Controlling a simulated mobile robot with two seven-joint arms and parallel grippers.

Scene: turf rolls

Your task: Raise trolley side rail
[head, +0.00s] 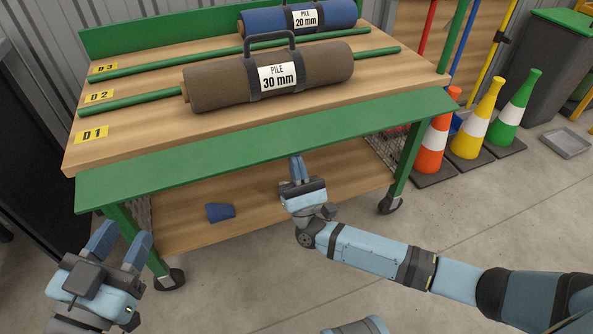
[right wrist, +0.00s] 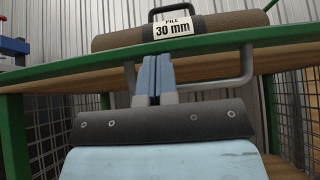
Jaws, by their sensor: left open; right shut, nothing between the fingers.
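The trolley's side rail is a long green panel (head: 265,150) along the near edge of the wooden top, sloping outward and down in the head view. In the right wrist view the green rail (right wrist: 80,66) crosses above a grey bar handle (right wrist: 246,68). My right gripper (head: 297,160) is shut and empty, its fingers pointing up at the rail's lower edge. In the right wrist view its fingertips (right wrist: 156,60) overlap the rail and handle; I cannot tell whether they touch. My left gripper (head: 120,240) is open and empty, left of the trolley's near left leg.
A small blue object (head: 220,212) sits on the lower shelf (head: 180,228). Cones (head: 470,132) stand at the right.

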